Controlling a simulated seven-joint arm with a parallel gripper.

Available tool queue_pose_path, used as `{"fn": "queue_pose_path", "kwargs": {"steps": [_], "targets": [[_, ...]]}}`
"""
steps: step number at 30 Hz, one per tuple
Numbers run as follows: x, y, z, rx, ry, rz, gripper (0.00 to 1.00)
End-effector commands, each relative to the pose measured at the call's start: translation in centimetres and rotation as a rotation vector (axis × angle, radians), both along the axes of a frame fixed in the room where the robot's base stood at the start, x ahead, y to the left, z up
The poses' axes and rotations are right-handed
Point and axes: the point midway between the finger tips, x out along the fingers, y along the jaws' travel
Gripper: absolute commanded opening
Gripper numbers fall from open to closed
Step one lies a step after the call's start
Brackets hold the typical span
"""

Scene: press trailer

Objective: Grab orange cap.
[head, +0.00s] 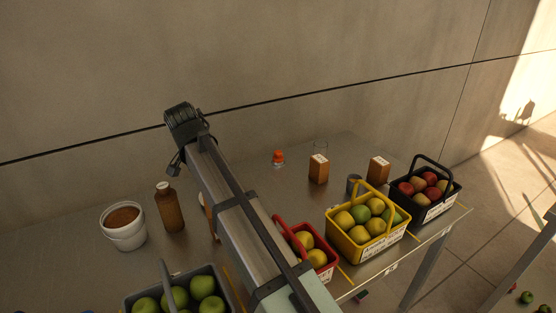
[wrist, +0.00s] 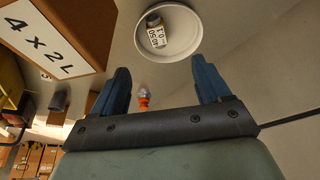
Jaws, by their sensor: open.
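The orange cap (head: 278,154) is on a small pale container standing on the table, right of my arm in the head view. It also shows in the wrist view (wrist: 144,99), small and beyond my fingers, with a pale part against it. My gripper (wrist: 160,82) has two blue fingers spread wide, with nothing held between them. The cap appears between the fingers in the picture, closer to the left one, but apart from both. My fingers cannot be made out in the head view.
A white tub (head: 123,237) and brown bottle (head: 169,208) stand left of my arm. Right are brown cartons (head: 318,170), a yellow fruit basket (head: 365,240), a red basket (head: 325,268) and a black basket (head: 437,207). Bare table surrounds the cap.

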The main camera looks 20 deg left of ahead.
Motion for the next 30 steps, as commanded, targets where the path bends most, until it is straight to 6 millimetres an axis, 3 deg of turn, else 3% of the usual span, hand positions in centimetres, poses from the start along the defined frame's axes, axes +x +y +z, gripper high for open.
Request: {"fn": "queue_pose_path", "kwargs": {"steps": [5, 9, 15, 25, 30], "targets": [[4.0, -4.1, -0.2, -0.002, 0.001, -0.074, 0.76], [8.7, -8.6, -0.4, -0.006, 0.006, -0.159, 0.76], [15.5, -13.5, -0.4, -0.007, 0.021, -0.259, 0.76], [22.9, -17.8, -0.2, 0.027, 0.071, -0.341, 0.76], [26.9, -19.1, 0.0, 0.036, 0.116, -0.295, 0.76]]}}
